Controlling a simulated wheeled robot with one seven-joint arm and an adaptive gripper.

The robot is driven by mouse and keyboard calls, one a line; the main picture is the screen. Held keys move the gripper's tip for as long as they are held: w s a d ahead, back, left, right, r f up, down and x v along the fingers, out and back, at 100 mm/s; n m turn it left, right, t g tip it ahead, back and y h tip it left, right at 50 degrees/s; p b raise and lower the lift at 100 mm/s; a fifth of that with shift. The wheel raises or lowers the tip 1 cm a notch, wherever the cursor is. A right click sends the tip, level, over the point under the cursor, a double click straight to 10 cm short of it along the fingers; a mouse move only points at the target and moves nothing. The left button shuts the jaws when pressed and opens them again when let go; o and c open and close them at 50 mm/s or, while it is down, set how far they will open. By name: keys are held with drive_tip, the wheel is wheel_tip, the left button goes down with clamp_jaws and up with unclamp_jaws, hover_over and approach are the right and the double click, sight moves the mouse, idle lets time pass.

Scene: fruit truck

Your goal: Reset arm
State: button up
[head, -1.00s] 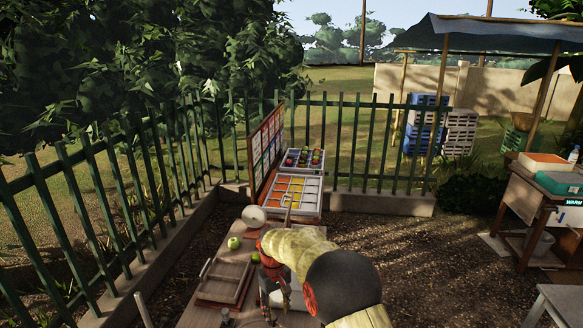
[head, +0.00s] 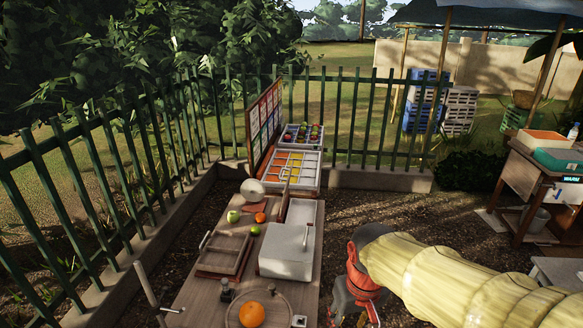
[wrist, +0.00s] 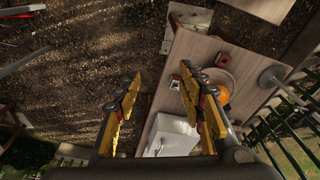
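My arm with its yellow sleeve (head: 470,275) reaches in from the lower right of the head view. My gripper (head: 358,295) is partly cut off by the bottom edge there, to the right of the wooden counter. In the wrist view my gripper (wrist: 165,108) has its two yellow-and-black fingers spread wide apart. Nothing is between the fingers. Dark ground and the counter's edge lie below them.
On the wooden counter (head: 205,285) are a white box (head: 287,252), a wooden tray (head: 222,253), an orange (head: 251,314) on a round board, and several small fruits. Fruit bins (head: 293,168) stand behind. A green fence (head: 130,160) runs left. Bare ground (head: 420,215) lies right.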

drive_tip(key=s+d+r+m+t+b, duration=0.1)
drive_tip(key=s+d+r+t, duration=0.1)
drive_tip(key=s, duration=0.3)
drive_tip(key=s+d+r+m+t+b, duration=0.1)
drive_tip(key=s+d+r+t, duration=0.1)
drive_tip(key=s, duration=0.4)
drive_tip(key=d+r, duration=0.1)
drive_tip(key=d, duration=0.1)
drive_tip(key=shift+s+d, duration=0.2)
drive_tip(key=shift+d, duration=0.1)
drive_tip(key=shift+r, duration=0.1)
idle(1.2)
